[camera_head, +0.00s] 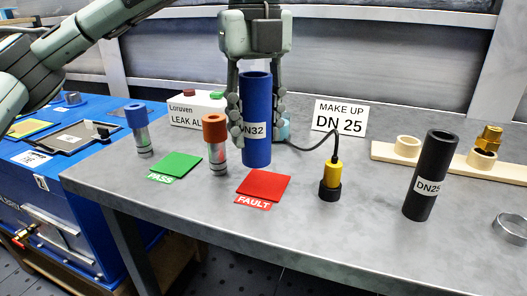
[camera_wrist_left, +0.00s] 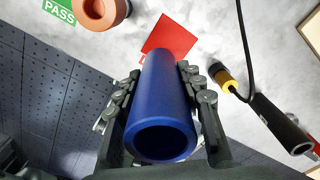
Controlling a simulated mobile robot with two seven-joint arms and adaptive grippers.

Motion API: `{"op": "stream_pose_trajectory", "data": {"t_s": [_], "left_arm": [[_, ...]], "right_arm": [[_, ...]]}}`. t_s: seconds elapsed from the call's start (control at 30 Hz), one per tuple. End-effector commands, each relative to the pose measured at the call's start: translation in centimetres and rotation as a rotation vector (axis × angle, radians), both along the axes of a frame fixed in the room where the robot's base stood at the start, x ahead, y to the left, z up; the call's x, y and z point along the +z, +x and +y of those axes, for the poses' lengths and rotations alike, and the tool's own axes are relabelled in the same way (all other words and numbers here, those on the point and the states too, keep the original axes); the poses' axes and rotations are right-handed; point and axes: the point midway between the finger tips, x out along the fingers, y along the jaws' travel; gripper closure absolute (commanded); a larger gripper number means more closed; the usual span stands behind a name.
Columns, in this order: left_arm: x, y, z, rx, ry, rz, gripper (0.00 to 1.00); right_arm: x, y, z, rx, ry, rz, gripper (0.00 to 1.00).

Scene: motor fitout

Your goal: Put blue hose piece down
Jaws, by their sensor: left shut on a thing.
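The blue hose piece (camera_head: 257,122), a thick upright tube labelled DN32, is in my left gripper (camera_head: 257,112). The gripper comes down from above with one finger on each side of the tube and is shut on it. In the head view the tube's lower end shows just behind the red FAULT pad (camera_head: 264,186); I cannot tell whether it touches the table. In the left wrist view the blue hose piece (camera_wrist_left: 162,115) lies between both fingers, its open end towards the camera, with the red pad (camera_wrist_left: 170,38) beyond. My right gripper is not in view.
A canister with an orange cap (camera_head: 215,130) stands close left of the tube. A blue-capped canister (camera_head: 138,120) and green PASS pad (camera_head: 174,166) are further left. A yellow-black cabled probe (camera_head: 331,178) and black DN25 hose (camera_head: 430,175) stand right. Grey table (camera_head: 375,235) is bare in front.

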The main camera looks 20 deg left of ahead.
Motion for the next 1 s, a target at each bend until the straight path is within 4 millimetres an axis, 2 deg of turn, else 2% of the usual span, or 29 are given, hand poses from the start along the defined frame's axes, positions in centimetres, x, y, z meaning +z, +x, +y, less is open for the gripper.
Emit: {"op": "stream_pose_trajectory", "data": {"t_s": [0.1, 0.2, 0.33, 0.53, 0.97, 1.0], "left_arm": [[-0.8, 1.4, -0.6, 0.0, -0.001, 0.001, 0.95], [-1.2, 1.9, -0.7, 0.0, 0.001, -0.001, 0.95], [-2.3, 2.0, -0.7, 0.001, 0.0, 0.0, 0.95], [-5.0, 1.9, -0.7, 0.001, -0.001, -0.001, 0.95], [-5.5, 1.9, -0.7, 0.001, -0.001, -0.001, 0.95], [-5.6, 1.9, -0.7, 0.001, -0.001, -0.001, 0.61]], "right_arm": [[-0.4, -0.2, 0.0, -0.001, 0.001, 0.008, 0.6], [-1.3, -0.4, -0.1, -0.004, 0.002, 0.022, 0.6], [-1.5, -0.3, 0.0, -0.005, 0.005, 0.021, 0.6], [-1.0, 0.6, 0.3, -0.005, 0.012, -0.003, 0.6], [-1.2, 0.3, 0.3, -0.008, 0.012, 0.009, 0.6], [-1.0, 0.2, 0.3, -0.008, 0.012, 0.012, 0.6]]}}
